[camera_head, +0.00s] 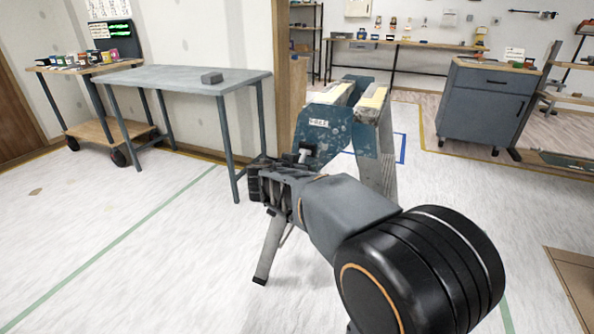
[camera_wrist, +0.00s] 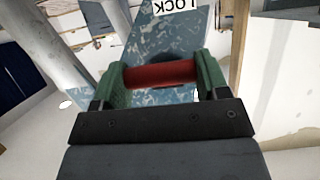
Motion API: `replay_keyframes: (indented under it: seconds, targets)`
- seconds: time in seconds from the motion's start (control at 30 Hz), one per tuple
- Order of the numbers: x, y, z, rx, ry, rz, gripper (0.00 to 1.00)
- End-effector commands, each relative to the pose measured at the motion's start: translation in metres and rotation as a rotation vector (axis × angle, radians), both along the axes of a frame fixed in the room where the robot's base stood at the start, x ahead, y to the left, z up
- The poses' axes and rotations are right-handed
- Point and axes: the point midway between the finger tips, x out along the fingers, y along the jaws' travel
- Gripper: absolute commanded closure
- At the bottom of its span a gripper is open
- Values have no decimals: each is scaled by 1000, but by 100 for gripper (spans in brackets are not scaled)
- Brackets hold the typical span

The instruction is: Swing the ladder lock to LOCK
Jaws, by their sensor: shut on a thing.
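The ladder (camera_head: 345,130) stands ahead of me, with a worn blue body, pale treads on top and grey legs. Its blue side plate (camera_wrist: 165,40) fills the middle of the wrist view. A white label reading LOCK (camera_wrist: 178,6) shows upside down at the top edge there. The ladder lock has a red cylindrical grip (camera_wrist: 160,73). My gripper (camera_wrist: 164,76) has green fingers at both ends of this red grip and is shut on it. In the head view my gripper (camera_head: 268,180) is beside the ladder, and my arm hides the lock's grip.
A grey table (camera_head: 180,78) with a small dark block (camera_head: 212,77) stands at the left, near a wheeled cart (camera_head: 110,128). A grey cabinet (camera_head: 485,105) stands at the back right. The floor at the left is clear.

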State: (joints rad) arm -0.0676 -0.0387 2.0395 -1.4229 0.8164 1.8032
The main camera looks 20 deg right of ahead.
Motion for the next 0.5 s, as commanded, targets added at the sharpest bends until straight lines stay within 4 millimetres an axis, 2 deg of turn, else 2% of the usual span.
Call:
replay_keyframes:
  seconds: [0.43, 0.47, 0.5]
  targets:
    - [0, 0, -1, -8, -5, -1, 56]
    - [0, 0, -1, -7, -4, 0, 31]
    - [0, 0, -1, -7, -4, 0, 27]
